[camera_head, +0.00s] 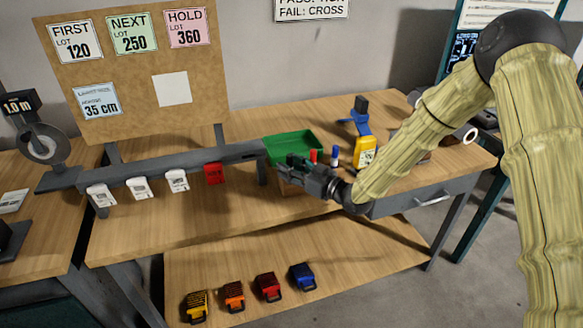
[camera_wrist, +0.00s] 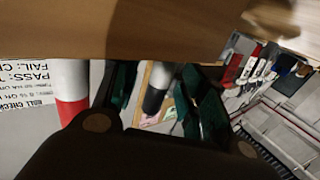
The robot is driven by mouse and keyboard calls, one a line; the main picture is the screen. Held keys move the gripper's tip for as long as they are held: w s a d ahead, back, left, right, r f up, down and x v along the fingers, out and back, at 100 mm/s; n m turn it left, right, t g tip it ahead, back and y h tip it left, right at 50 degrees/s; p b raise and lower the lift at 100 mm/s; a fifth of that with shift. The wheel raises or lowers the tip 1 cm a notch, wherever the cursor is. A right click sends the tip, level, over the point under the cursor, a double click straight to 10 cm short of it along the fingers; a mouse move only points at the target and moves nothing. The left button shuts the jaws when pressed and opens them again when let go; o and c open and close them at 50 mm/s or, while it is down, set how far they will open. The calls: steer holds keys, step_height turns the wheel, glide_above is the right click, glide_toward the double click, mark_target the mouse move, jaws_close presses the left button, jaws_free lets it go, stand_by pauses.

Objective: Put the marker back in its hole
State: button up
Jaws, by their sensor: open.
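My gripper (camera_head: 288,167) is low over the middle bench, at the front edge of a green tray (camera_head: 292,146). In the wrist view my gripper (camera_wrist: 160,82) is open, with one dark finger on each side of a white marker with a dark end (camera_wrist: 157,88). I cannot tell whether either finger touches it. A white-and-red marker (camera_wrist: 71,90) stands outside the left finger. In the head view a red-topped marker (camera_head: 313,156) and a blue-topped marker (camera_head: 335,154) stand just behind my gripper. My gripper hides their holder and any hole.
A yellow bottle (camera_head: 364,154) and a blue tool (camera_head: 358,120) stand right of the markers. A grey rail (camera_head: 180,167) with white tags and a red tag (camera_head: 214,173) is on the left. Several coloured cases, one blue (camera_head: 302,277), lie on the lower shelf.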

steer(key=v, duration=1.2)
steer(key=shift+d, duration=0.1)
